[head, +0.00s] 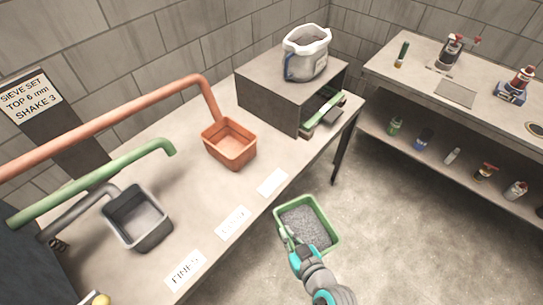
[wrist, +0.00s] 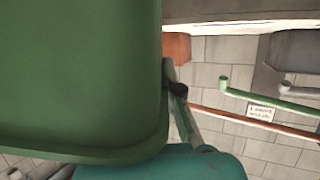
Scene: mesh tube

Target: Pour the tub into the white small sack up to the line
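A green tub (head: 334,240) filled with grey granular material hangs over the floor in front of the table. My gripper (head: 287,236) is shut on the near left part of its rim. The tub looks roughly level. In the wrist view the tub's green wall (wrist: 75,75) fills the left half, and a gripper finger (wrist: 180,100) shows beside it. The white small sack (head: 308,62) stands upright and open on a grey box on the table, well behind the tub. Something dark shows inside its mouth, and a blue strip runs down its left side. I cannot make out a fill line.
The grey box (head: 268,98) has a green-edged tray (head: 322,112) in its open side. An orange bin (head: 229,152) and a dark grey bin (head: 138,228) stand under pipes on the table (head: 205,195). A bench with bottles (head: 450,90) is at right. The floor between is clear.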

